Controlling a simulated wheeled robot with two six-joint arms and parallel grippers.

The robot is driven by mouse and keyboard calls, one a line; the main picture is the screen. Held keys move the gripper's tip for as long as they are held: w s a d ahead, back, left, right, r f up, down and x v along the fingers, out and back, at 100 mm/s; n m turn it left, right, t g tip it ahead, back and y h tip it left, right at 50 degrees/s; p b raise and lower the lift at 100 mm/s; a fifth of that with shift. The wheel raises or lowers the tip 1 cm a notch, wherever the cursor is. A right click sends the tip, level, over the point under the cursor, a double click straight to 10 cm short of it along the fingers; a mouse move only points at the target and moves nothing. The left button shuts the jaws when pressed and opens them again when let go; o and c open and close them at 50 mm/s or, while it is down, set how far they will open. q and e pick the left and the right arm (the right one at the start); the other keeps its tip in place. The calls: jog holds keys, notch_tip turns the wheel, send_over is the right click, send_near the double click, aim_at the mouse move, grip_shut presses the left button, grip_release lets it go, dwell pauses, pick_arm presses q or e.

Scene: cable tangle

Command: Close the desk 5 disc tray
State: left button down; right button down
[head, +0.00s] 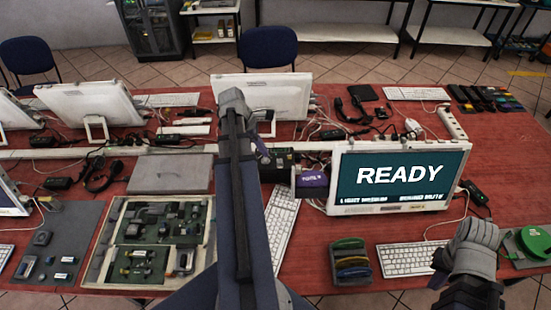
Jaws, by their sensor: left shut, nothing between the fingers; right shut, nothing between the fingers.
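A dark box-shaped drive unit (275,165) stands left of the monitor, with a purple labelled front piece (313,180) at its right. The label is too small to read. I cannot tell how far a disc tray sticks out, and no desk number is legible. My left arm crosses the middle of the view and hides part of the desk. My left gripper (262,153) is shut and empty just left of the drive unit, partly hidden by the arm. My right gripper (438,268) is shut and empty by the keyboard at the lower right, mostly hidden by its wrist.
A monitor (400,180) reads READY. Keyboards (405,259), a green and yellow disc rack (350,262), a parts tray (98,262) and a closed grey laptop-like slab (170,174) crowd the red table. Loose cables lie between the monitors. Bare red tabletop shows at the right.

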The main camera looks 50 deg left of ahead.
pick_arm(q)
jog(key=w+d+f+b, duration=0.4)
jog(key=w+f+b, duration=0.2)
jog(key=f+b, duration=0.2)
jog(key=shift+d+f, duration=0.35)
jog(key=shift+f, duration=0.05)
jog(key=w+d, duration=0.8)
jog(key=w, duration=0.2)
jog(key=shift+w+d, duration=0.3)
